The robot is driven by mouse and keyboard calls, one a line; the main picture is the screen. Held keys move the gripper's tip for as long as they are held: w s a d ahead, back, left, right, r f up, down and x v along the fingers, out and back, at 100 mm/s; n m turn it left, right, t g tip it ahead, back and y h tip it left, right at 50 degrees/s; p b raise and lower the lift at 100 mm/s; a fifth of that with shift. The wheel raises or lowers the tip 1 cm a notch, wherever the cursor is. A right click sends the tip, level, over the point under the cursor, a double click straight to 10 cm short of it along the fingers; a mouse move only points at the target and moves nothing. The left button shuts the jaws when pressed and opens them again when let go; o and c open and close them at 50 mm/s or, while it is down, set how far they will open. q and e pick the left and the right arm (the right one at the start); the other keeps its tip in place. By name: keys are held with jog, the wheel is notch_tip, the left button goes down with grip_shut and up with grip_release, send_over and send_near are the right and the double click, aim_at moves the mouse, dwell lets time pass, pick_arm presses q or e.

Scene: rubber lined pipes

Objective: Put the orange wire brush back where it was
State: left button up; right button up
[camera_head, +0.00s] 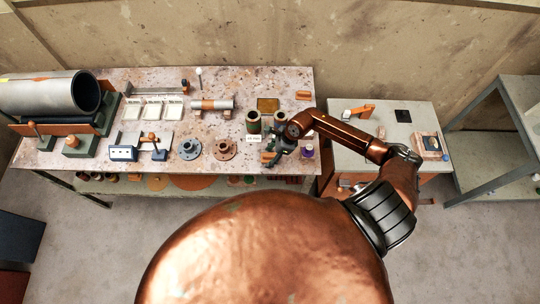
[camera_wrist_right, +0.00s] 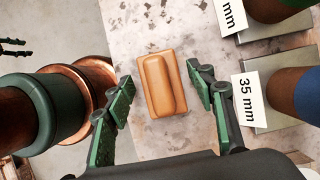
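An orange-brown block with a raised rounded grip, which looks like the wire brush (camera_wrist_right: 165,84), lies on the stained worktop in the right wrist view. In the head view an orange patch of it (camera_head: 267,157) shows at the front edge of the long table, partly hidden by my right gripper. My right gripper (camera_head: 280,151) is over this spot. In the wrist view its green-padded fingers (camera_wrist_right: 163,108) are apart, one on each side of the block, with gaps visible. The bristles are not visible. My left gripper is not in the head view.
Two upright cylinders (camera_head: 253,121) stand just behind the gripper; cards reading "35 mm" (camera_wrist_right: 250,97) mark such stands. A smaller table (camera_head: 350,148) bears an orange tool (camera_head: 364,111).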

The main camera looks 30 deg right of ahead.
jog(key=shift+r, duration=0.2)
jog(key=b+v, duration=0.1)
jog(key=v, duration=1.1)
jog(key=shift+b, duration=0.35)
